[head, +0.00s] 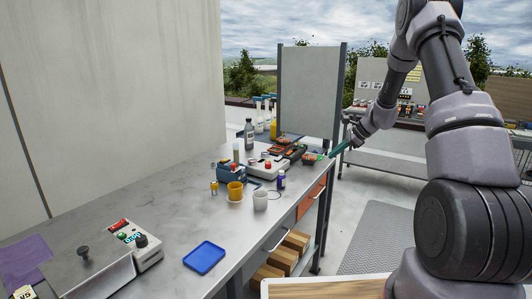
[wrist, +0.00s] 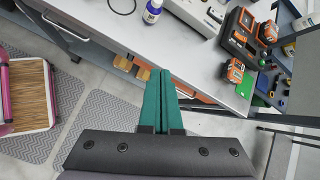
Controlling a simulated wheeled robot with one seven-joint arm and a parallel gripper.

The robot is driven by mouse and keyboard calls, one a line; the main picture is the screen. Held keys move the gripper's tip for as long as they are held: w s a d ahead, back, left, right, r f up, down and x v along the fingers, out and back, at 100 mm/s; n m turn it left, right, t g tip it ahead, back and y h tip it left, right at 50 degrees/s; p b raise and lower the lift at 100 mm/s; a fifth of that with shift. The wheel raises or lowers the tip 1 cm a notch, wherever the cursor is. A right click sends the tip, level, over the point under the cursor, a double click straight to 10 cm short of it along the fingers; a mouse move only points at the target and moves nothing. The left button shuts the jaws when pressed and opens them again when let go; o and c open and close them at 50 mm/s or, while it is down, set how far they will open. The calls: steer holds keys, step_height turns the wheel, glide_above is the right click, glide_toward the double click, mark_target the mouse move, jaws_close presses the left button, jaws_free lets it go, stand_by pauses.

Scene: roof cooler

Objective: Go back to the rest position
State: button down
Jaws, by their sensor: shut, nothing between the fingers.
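My gripper (head: 338,149) has green fingers and is in the air beside the workbench's right edge in the head view. In the wrist view the gripper (wrist: 162,78) has its two fingers pressed together with nothing between them. It is over the front edge of the workbench (head: 172,197), near the drawers. My arm reaches in from the right of the head view.
On the bench are a blue tray (head: 205,257), a yellow cup (head: 235,190), a white cup (head: 260,200), a small blue bottle (head: 281,180) and orange-and-black items (head: 285,151). A grey mat (head: 377,239) lies on the floor. A second bench (head: 385,158) stands behind.

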steer(key=s+a+r+n+h, duration=0.1)
steer(key=s+a+r+n, duration=0.25)
steer(key=s+r, duration=0.6)
steer(key=s+a+r+n+h, duration=0.15)
steer(key=s+r+n, duration=0.35)
steer(key=r, duration=0.7)
steer(key=s+r+n+t+h, duration=0.1)
steer(key=s+r+n, duration=0.2)
steer(key=s, duration=0.9)
steer(key=s+r+n+t+h, duration=0.1)
steer(key=s+r+n, duration=0.2)
steer(key=s, duration=1)
steer(key=shift+s+d+r+n+t+h, duration=0.25)
steer(key=shift+d+r+n+t+h, duration=0.1)
steer(key=shift+r+n+t, duration=0.1)
steer(key=shift+a, duration=0.1)
